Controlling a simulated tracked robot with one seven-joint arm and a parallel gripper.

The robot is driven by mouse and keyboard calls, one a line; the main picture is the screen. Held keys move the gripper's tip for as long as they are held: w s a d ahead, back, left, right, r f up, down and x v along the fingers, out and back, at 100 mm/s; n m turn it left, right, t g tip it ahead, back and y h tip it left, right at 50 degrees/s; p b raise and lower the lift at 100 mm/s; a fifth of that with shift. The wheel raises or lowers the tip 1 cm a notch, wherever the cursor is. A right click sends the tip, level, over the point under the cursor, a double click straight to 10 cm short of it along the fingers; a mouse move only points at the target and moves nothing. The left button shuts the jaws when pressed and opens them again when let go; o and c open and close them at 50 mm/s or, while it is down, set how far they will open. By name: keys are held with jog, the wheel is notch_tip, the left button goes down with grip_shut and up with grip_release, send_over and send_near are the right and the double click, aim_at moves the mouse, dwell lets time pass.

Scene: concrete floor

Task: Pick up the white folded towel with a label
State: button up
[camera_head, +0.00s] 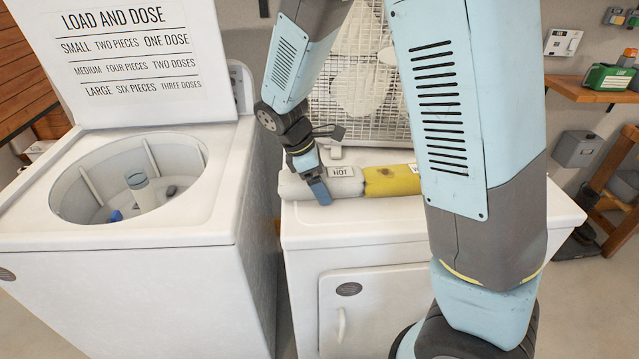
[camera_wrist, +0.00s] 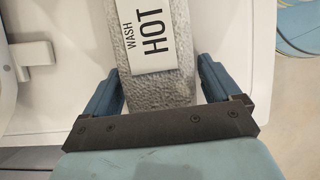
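The white folded towel (camera_head: 325,184) lies on top of the white dryer-like machine, with a label reading "HOT" (camera_head: 341,171). In the wrist view the towel (camera_wrist: 165,85) looks grey-white and its label (camera_wrist: 147,33) reads "WASH HOT". My gripper (camera_head: 318,190) is down at the towel's left end. In the wrist view its two blue fingers (camera_wrist: 162,88) stand apart, one on each side of the towel, with a visible gap on each side. The gripper is open.
A stained yellow towel (camera_head: 393,180) lies right of the white one, partly hidden by my arm. A box fan (camera_head: 350,95) stands behind. The open washer (camera_head: 225,190) is at left, its raised lid (camera_head: 135,50) showing dosing text. The front machine (camera_head: 310,230) has bare top along its edge.

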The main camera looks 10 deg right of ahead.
jog(key=c, duration=1)
jog(key=shift+c, duration=0.2)
